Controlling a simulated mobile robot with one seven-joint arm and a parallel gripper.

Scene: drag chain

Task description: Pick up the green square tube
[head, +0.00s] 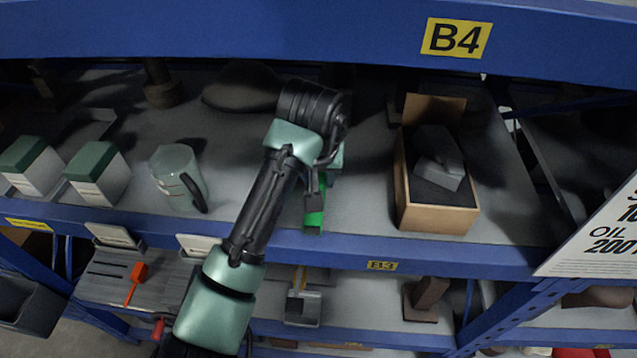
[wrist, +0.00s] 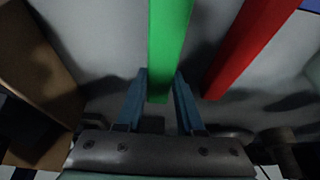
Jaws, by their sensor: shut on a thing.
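The green square tube (wrist: 171,40) is between the two blue fingers of my gripper (wrist: 160,88) in the wrist view, and the fingers are shut on it. Its near end shows at the fingers and its other end runs out of the top of the view. In the head view a short piece of the green tube (head: 314,215) shows below my wrist, over the front of the shelf. My arm hides the rest of it and most of my gripper there.
A red square tube (wrist: 248,42) lies right of the green one. A cardboard box (head: 437,217) with a grey block stands right on the shelf (head: 370,205). A clear mug (head: 176,172) and two green-topped boxes (head: 97,172) stand left. A blue beam (head: 250,32) crosses above.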

